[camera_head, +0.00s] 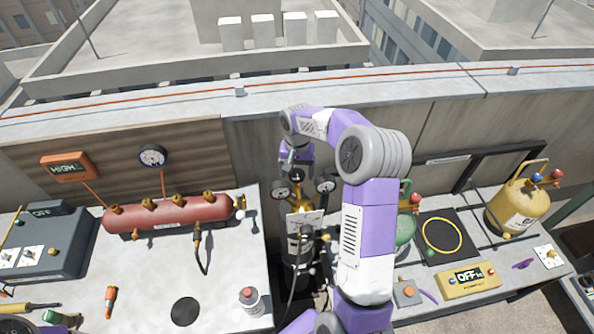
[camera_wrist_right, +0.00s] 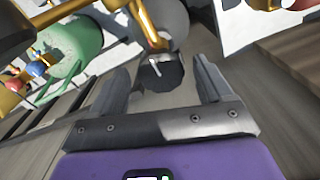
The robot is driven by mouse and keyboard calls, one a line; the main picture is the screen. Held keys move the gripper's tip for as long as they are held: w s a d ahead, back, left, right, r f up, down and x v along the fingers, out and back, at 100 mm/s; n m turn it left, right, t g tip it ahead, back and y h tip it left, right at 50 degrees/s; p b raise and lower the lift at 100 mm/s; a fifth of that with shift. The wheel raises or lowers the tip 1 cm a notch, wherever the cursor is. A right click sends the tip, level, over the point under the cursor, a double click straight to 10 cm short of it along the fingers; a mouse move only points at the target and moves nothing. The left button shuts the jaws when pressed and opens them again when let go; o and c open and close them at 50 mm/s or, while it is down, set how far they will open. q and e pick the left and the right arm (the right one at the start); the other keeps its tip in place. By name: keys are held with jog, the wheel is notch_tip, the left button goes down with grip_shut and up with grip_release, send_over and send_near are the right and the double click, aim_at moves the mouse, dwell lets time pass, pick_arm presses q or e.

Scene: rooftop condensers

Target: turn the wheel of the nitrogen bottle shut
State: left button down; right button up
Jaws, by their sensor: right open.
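The nitrogen bottle appears to stand in the gap between the two tables in the head view, under a brass regulator (camera_head: 298,179) with a left gauge (camera_head: 280,190) and a right gauge (camera_head: 326,184). Hoses and my right arm cover much of it. My right gripper (camera_head: 289,157) hangs just above the regulator, pointing down. In the right wrist view its two fingers (camera_wrist_right: 161,72) are spread and empty. A dark faceted knob-like part (camera_wrist_right: 163,75), possibly the wheel, shows between or beyond the fingertips, below a brass pipe (camera_wrist_right: 146,22). I cannot tell whether they touch.
A red tank (camera_head: 168,214) lies on the left table, with a spray can (camera_head: 250,299) near its edge. A green bottle (camera_head: 404,228), a yellow bottle (camera_head: 515,208) and a yellow meter (camera_head: 468,281) are to the right. A parapet wall (camera_head: 180,108) runs behind.

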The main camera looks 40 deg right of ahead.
jog(key=c, duration=1)
jog(key=shift+c, duration=0.2)
